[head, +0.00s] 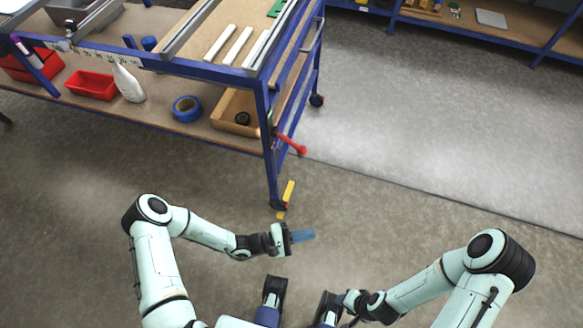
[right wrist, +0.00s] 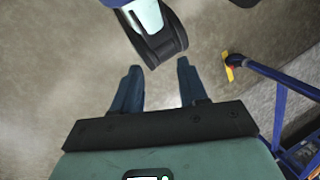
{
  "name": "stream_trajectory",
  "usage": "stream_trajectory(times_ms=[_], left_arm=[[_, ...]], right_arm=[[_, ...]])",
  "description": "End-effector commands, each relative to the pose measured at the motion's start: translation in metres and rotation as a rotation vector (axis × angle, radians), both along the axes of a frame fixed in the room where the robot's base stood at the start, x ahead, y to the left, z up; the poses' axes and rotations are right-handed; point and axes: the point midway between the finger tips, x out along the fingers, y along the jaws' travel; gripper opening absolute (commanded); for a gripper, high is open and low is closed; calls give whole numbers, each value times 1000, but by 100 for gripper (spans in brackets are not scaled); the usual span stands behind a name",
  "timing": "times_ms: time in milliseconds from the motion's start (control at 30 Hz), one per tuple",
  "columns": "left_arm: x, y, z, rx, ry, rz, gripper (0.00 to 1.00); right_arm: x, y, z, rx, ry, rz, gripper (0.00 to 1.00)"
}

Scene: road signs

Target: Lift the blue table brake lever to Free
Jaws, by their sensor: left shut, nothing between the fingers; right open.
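The blue-framed table (head: 262,110) stands at the upper left of the head view. A red lever with a round end (head: 291,143) sticks out from its near right leg, tilted down to the right. A yellow piece (head: 289,191) shows at the foot of that leg; it also shows in the right wrist view (right wrist: 229,68). I cannot tell which is the brake lever, and I read no Free mark. My left gripper (head: 303,235) is shut and empty, below and apart from both. My right gripper (right wrist: 160,88) is open and empty, over bare floor; its fingertips are unclear in the head view.
The table carries white bars (head: 232,44), with red bins (head: 90,85), a white bottle (head: 128,82), blue tape (head: 187,108) and a wooden box (head: 228,112) on its lower shelf. A bench (head: 480,30) stands at the back right. The floor between is clear.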

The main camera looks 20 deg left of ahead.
Motion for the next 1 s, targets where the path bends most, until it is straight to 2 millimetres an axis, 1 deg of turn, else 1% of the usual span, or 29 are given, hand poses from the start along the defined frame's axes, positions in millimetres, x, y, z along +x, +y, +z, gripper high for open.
stream_trajectory(times_ms=[33,67,100,200,300,367,433,767,867,967,1000], left_arm=[[34,29,-11,-41,-57,174,0],[53,46,-10,-58,-97,272,0],[73,70,-11,-70,-141,393,0],[104,123,-13,-70,-225,633,0],[117,155,-13,-57,-270,769,0],[120,164,-13,-52,-280,807,0],[121,168,-12,-49,-287,825,0],[123,167,-11,-50,-287,820,0],[131,164,-10,-49,-287,819,0],[146,159,-7,-51,-288,817,0],[154,158,-6,-50,-288,818,0]], right_arm=[[2,-1,-16,-3,-6,-3,43],[3,-1,-20,-4,-10,-4,43],[5,-2,-25,-6,-16,-6,43],[9,-3,-34,-10,-28,-10,43],[11,-3,-37,-12,-33,-11,43],[12,-3,-38,-12,-35,-12,43],[12,-3,-37,-12,-35,-12,43],[12,-3,-37,-13,-36,-12,43],[14,-5,-40,-16,-42,-15,43],[19,-7,-45,-22,-53,-21,43],[22,-8,-48,-25,-60,-24,43]])
